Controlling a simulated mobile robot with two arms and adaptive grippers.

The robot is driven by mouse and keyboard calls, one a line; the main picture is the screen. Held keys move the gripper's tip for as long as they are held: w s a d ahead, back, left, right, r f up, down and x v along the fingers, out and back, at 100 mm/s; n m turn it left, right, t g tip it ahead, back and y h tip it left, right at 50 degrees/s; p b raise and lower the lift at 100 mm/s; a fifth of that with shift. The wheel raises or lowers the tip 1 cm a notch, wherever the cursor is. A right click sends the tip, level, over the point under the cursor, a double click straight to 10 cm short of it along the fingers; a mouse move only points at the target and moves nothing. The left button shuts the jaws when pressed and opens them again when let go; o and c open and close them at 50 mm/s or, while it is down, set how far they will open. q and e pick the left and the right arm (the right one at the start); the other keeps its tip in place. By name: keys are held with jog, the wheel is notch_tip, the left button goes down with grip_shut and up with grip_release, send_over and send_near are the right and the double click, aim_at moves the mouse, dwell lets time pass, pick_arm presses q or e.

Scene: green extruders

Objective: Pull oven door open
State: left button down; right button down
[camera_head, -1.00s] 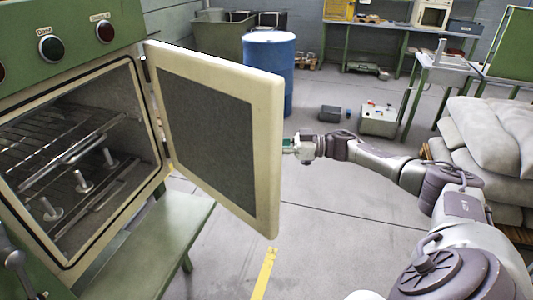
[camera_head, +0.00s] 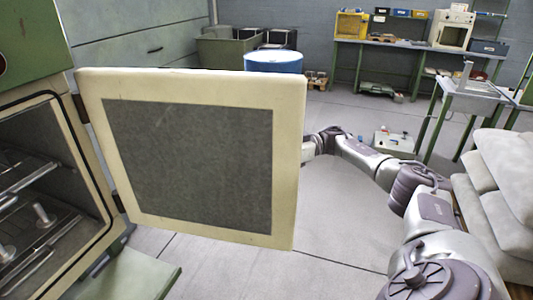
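The oven door (camera_head: 285,170) is cream with a dark grey inner panel and stands swung open, hinged at its left edge to the oven. The green oven (camera_head: 95,150) is at the left, with its cavity, wire racks and metal pegs partly showing. My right arm comes in from the right and reaches to the far side of the door's free edge. My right gripper is hidden behind the door, so its fingers cannot be seen. My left gripper is not in view.
Stacked grey sacks (camera_head: 500,200) stand at the right, close to my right arm. A blue barrel (camera_head: 273,62) stands behind the door. A grey toolbox (camera_head: 394,142) is on the floor beyond my arm. A green workbench (camera_head: 400,45) lines the back wall.

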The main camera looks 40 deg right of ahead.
jog(key=shift+f, duration=0.1)
dwell(0.3)
jog(key=c, duration=1.3)
grip_release()
jog(key=shift+w+a, duration=0.1)
jog(key=shift+a, duration=0.05)
jog(key=shift+o, duration=1)
jog(key=shift+w, duration=0.15)
jog(key=v, duration=0.7)
jog(key=shift+d, duration=0.25)
